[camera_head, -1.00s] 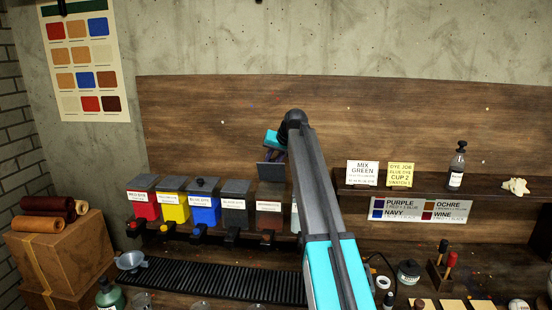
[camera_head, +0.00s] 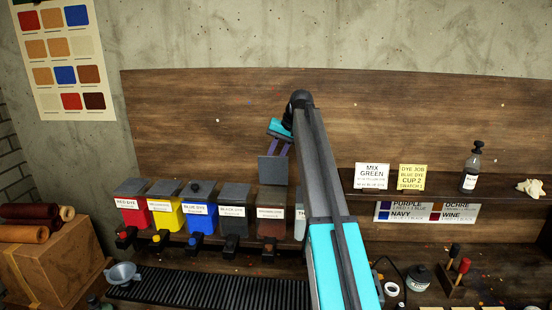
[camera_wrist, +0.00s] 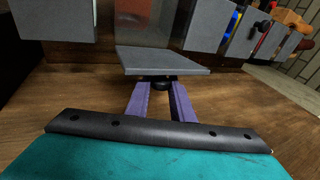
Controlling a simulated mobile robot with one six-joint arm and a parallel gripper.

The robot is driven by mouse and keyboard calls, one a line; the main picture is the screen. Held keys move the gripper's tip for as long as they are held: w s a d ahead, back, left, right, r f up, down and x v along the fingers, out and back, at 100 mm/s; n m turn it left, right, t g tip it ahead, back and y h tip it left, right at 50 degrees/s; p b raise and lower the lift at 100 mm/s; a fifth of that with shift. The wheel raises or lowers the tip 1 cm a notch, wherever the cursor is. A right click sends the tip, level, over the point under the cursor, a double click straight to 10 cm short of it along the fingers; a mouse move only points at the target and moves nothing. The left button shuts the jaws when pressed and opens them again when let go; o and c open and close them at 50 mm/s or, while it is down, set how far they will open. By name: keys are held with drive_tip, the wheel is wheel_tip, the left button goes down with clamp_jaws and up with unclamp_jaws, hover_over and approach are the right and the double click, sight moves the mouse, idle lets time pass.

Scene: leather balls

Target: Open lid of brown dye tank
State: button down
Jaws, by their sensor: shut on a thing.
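The brown dye tank (camera_head: 270,222) stands in the row of dye tanks, fifth from the left, with a white label on its front. Its grey square lid (camera_head: 272,170) is raised at the tank's top and shows its flat face to the head camera. In the wrist view the lid (camera_wrist: 163,61) lies just beyond my fingertips, with a dark knob (camera_wrist: 162,85) between the purple fingers. My gripper (camera_head: 279,148) is shut on this knob, behind and above the tank. My arm hides part of the area to the right.
Red (camera_head: 133,212), yellow (camera_head: 166,213), blue (camera_head: 199,217) and black (camera_head: 233,211) dye tanks stand to the left, with their lids down. A pale tank (camera_head: 300,222) is close on the right, partly behind my arm. The wooden back wall (camera_head: 210,130) is behind.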

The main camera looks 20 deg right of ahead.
drive_tip(key=shift+a, duration=0.1)
drive_tip(key=c, duration=1.6)
unclamp_jaws()
drive_tip(key=shift+o, duration=0.2)
drive_tip(key=shift+r, duration=0.1)
